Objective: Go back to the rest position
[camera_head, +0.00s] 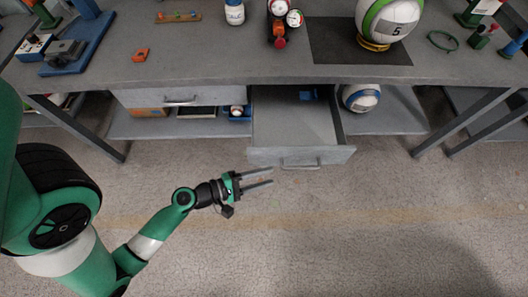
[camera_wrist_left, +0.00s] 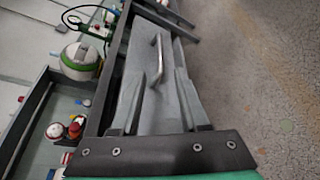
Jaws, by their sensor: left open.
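My left gripper (camera_head: 272,175) is open and empty, with its two fingers pointing right in the head view. It is in front of the pulled-out drawer (camera_head: 300,157), apart from its front panel. The drawer handle (camera_head: 300,164) lies a little beyond the fingertips in the head view. In the left wrist view, the fingers of my left gripper (camera_wrist_left: 163,62) show open, with a metal handle (camera_wrist_left: 156,60) seen between them. My right gripper is not in view.
Another ball (camera_head: 361,97) lies on the lower shelf. A closed drawer (camera_head: 210,95) is left of the open one. The floor in front is clear.

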